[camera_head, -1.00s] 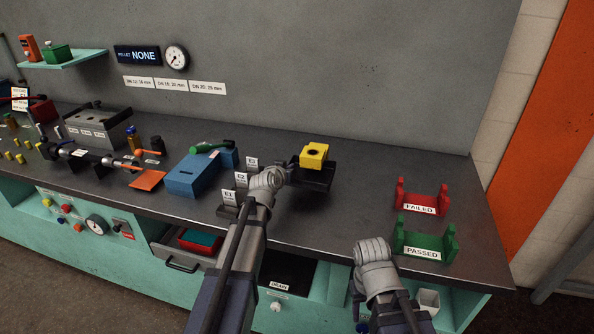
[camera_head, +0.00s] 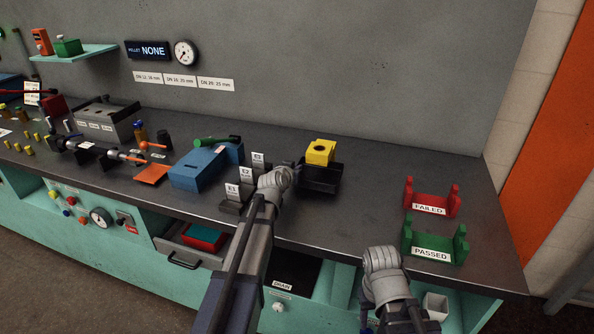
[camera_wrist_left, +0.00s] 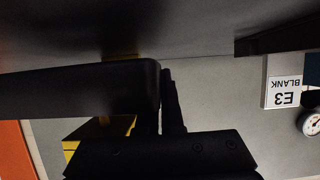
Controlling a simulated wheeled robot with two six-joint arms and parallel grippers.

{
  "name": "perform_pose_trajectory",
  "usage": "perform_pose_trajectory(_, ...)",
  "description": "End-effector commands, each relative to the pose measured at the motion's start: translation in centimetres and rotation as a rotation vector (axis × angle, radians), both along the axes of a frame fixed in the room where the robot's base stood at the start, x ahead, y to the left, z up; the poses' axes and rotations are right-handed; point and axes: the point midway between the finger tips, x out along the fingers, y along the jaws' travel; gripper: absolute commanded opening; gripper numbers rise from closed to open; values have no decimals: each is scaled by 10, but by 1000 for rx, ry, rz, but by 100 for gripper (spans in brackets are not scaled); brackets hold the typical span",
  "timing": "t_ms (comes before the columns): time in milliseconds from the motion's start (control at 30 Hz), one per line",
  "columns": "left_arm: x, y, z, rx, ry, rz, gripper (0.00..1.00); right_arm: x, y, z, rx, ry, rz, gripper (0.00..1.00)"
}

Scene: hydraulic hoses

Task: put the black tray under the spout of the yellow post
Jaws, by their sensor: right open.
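The black tray (camera_head: 322,184) is at the foot of the yellow post (camera_head: 321,152), on its near side. Only the post's yellow top with a dark hole shows clearly; I cannot make out the spout. My left gripper (camera_head: 294,174) is at the tray's left side, its fingertips at or against the wall. In the left wrist view, a dark wall, probably the tray's (camera_wrist_left: 75,92), reaches the dark fingers, and part of the yellow post (camera_wrist_left: 72,148) shows behind. Whether the fingers are closed on the wall is hidden. My right gripper (camera_head: 381,258) is open at the bench's front edge, apart from everything.
E1, E2 and E3 stands (camera_head: 246,175) are just left of my left gripper, with a blue box (camera_head: 198,170) beyond. Red FAILED (camera_head: 431,200) and green PASSED (camera_head: 435,242) holders stand at right. Bench between tray and holders is clear. A drawer (camera_head: 190,245) is open below.

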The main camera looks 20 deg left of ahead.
Motion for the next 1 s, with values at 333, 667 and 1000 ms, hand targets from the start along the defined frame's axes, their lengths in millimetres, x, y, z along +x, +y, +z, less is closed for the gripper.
perform_pose_trajectory(333, 0, 0, -12, 0, -1, 0, 0, 0, 0, -12, 0, 0, 0, 50)
perform_pose_trajectory(667, -1, -1, -13, -1, 3, -2, 23, 0, 0, -13, 0, 0, 0, 50)
perform_pose_trajectory(1000, -2, -1, -14, -2, 5, -2, 33, 0, 0, -13, 0, 0, 0, 50)
